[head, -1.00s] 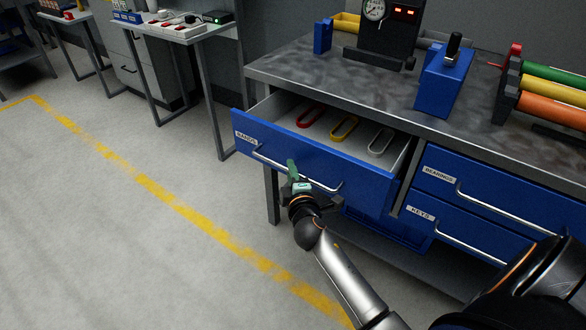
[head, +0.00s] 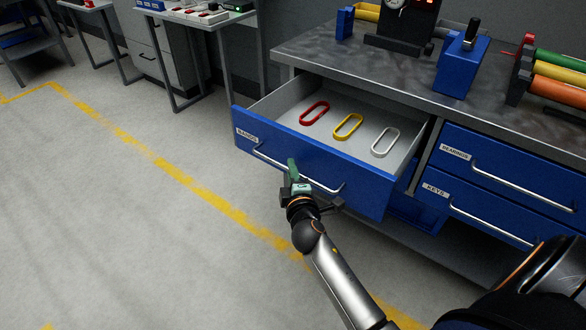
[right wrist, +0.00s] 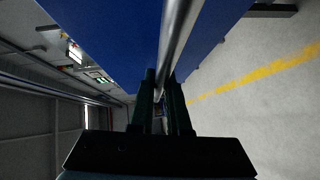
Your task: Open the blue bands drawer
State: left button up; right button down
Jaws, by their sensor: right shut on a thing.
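The blue drawer labelled BANDS (head: 365,188) is pulled well out of the workbench. A red band (head: 314,113), a yellow band (head: 348,127) and a white band (head: 385,142) lie apart inside it. My right gripper (head: 293,175) is at the drawer front and shut on its silver bar handle (head: 325,189). In the right wrist view the handle (right wrist: 178,45) runs between the two dark fingers (right wrist: 161,88), with the blue front beside it. My left gripper is not in view.
Closed drawers labelled BEARINGS (head: 510,169) and KEYS (head: 475,212) are to the right. The bench top (head: 400,70) holds a gauge box, a blue block and coloured rolls (head: 560,91). Open floor with a yellow line (head: 175,174) lies in front and left.

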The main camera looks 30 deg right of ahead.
jog(key=shift+a, duration=0.1)
dwell(0.3)
jog(key=c, duration=0.9)
grip_release()
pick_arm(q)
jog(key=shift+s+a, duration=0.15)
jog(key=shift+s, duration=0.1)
pick_arm(e)
jog(key=shift+s, duration=0.1)
